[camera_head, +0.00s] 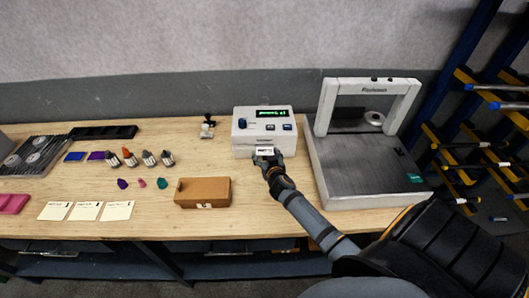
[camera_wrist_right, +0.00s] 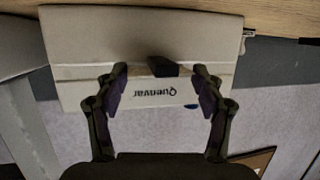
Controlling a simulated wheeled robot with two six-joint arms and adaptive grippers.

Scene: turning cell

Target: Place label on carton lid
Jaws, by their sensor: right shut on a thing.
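The brown carton (camera_head: 202,188) stands closed on the bench left of the printer, with a small pale mark on its front face. My right gripper (camera_head: 266,160) is at the front of the white label printer (camera_head: 262,128). It is shut on a small white label (camera_head: 264,151) with dark print, close to the printer's front; whether the label still touches the printer I cannot tell. In the right wrist view the fingers (camera_wrist_right: 160,72) stand apart before a pale casing lettered "Quenvar" (camera_wrist_right: 90,40), and the label is hard to make out. My left gripper is out of view.
A grey machine with an upright frame (camera_head: 366,165) stands right of my arm. Several small bottles (camera_head: 140,158), coloured pieces and white cards (camera_head: 86,211) lie to the left. A small stamp (camera_head: 208,127) stands behind the carton.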

